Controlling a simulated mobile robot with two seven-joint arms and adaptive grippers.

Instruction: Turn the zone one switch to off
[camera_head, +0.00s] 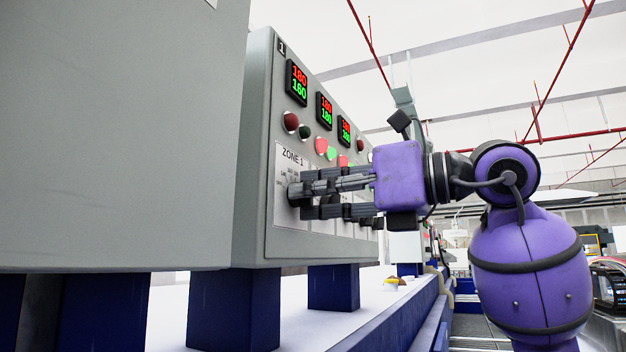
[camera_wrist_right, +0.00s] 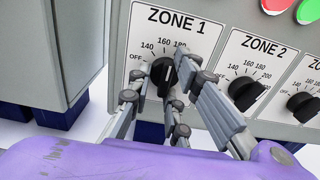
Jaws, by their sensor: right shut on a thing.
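The zone one switch (camera_wrist_right: 163,72) is a black rotary knob on a white plate (camera_wrist_right: 196,23) marked ZONE 1, with OFF at the left and temperature marks from 140 upward around it. My right gripper (camera_wrist_right: 160,88) is shut on this knob, its grey fingers on either side. The knob's exact setting is hard to read because the fingers cover part of it and part of the dial. My left gripper is not in view.
The grey control box (camera_head: 258,145) carries displays (camera_head: 297,83) and red and green buttons (camera_head: 321,146). The zone two knob (camera_wrist_right: 243,92) and another knob (camera_wrist_right: 301,104) sit close to the right. A large grey cabinet (camera_head: 110,130) stands at the left.

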